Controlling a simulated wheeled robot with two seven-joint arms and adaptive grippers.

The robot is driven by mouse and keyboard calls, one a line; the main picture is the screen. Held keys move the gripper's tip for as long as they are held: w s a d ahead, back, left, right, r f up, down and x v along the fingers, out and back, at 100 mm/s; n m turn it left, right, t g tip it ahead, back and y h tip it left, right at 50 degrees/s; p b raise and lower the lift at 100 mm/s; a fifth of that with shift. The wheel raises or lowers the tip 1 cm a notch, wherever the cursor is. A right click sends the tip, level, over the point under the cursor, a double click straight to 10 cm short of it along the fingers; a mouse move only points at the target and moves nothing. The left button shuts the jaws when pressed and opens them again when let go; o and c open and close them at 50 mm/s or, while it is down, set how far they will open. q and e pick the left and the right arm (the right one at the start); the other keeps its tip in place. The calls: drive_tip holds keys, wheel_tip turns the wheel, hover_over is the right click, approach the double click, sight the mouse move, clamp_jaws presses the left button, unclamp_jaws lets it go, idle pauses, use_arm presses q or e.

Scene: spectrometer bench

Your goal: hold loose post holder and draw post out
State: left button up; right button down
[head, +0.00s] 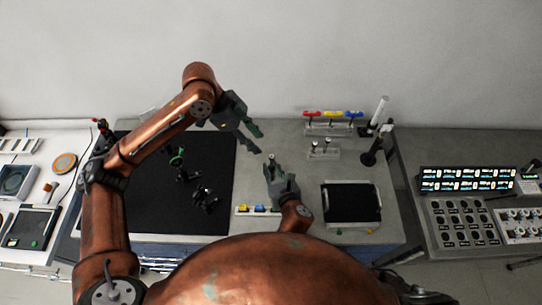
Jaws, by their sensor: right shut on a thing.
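My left gripper (259,142) hangs above the bench, left of centre, with its fingers spread apart and nothing between them. My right gripper (272,163) is lower, just below and right of the left one. It is shut on a small dark upright piece with a pale top (271,156), which looks like the loose post holder with its post. The fingers hide most of it, so how far the post sits in the holder cannot be told. The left fingertips appear close to it in the picture but apart from it.
A black breadboard (140,205) with several dark mounts (205,199) lies left. A dark tray (350,203) is right, and a dark stand (370,157) behind it. A rack with red, yellow and blue tools (333,114) stands at the back. An instrument console (466,205) is far right.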

sight(271, 157)
use_arm(q)
drive_tip(key=d+m+y, duration=0.1)
drive_tip(key=m+y, duration=0.1)
drive_tip(key=m, duration=0.4)
drive_tip(key=d+m+y, duration=0.1)
drive_tip(key=d+m, duration=0.1)
drive_tip(key=m, duration=0.4)
drive_tip(key=d+m+y, duration=0.2)
drive_tip(key=m, duration=0.4)
drive_tip(key=shift+m+y, duration=0.3)
wheel_tip(271, 157, down, 11)
clamp_jaws()
